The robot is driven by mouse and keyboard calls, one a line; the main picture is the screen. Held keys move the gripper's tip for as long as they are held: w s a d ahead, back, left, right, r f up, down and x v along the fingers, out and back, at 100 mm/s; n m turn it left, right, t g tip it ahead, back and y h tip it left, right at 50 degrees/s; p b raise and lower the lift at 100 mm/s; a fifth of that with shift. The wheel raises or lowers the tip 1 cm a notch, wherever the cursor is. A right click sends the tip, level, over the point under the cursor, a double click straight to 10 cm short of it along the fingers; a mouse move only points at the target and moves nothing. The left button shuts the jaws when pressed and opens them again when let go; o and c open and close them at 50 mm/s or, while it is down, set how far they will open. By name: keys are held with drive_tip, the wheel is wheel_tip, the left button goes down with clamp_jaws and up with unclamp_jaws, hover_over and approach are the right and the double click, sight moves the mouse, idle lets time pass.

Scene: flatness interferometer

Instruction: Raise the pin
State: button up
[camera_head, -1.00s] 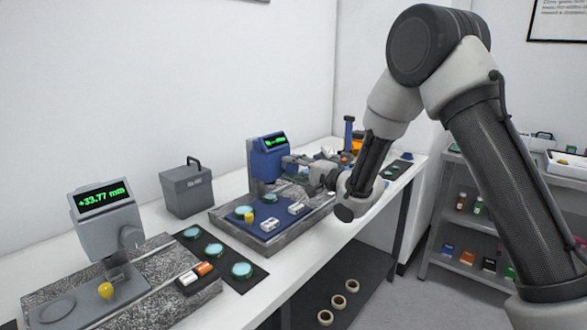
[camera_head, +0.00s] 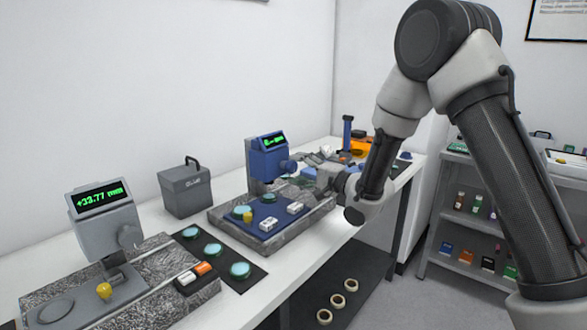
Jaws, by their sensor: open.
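A blue gauge (camera_head: 267,143) with a green-lit display stands on a granite base at the middle of the bench. A round blue knob (camera_head: 288,166) is on its right side. A blue plate (camera_head: 268,228) in front of it carries teal discs, a small yellow knob (camera_head: 247,216) and white blocks. My gripper (camera_head: 312,158) is open, just right of the blue knob and apart from it; its fingertips are small and hard to make out. A grey gauge (camera_head: 103,205) reading +33.77 mm stands at the left, with a yellow knob (camera_head: 104,291). I cannot tell which part is the pin.
A grey lidded box (camera_head: 186,192) stands between the gauges near the wall. A dark mat (camera_head: 243,285) with teal discs lies between the granite bases. A blue post (camera_head: 347,132) and an orange item stand behind my gripper. A stocked shelf (camera_head: 465,215) is at the right.

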drive_tip(key=v, duration=0.9)
drive_tip(key=w+d+r+n+t+h, duration=0.1)
drive_tip(key=d+r+h, duration=0.15)
drive_tip(key=d, duration=0.25)
drive_tip(key=w+d+r+n+h, duration=0.1)
drive_tip(key=d+r+h, duration=0.1)
drive_tip(key=d+h, duration=0.15)
drive_tip(key=s+d+r+n+g+h, duration=0.1)
drive_tip(key=s+d+r+h, duration=0.2)
drive_tip(key=d, duration=0.4)
drive_tip(key=s+d+r+n+h, duration=0.1)
drive_tip(key=s+d+h, duration=0.2)
drive_tip(key=s+d, duration=0.35)
drive_tip(key=s+d+n+g+h, duration=0.1)
drive_tip(key=s+d+n+g, duration=0.1)
drive_tip(key=s, duration=1.1)
drive_tip(key=s+d+n+g+h, duration=0.1)
drive_tip(key=s+d+g, duration=0.3)
drive_tip(key=s, duration=0.9)
drive_tip(key=shift+d+f+n+g, duration=0.4)
drive_tip(key=shift+d, duration=0.65)
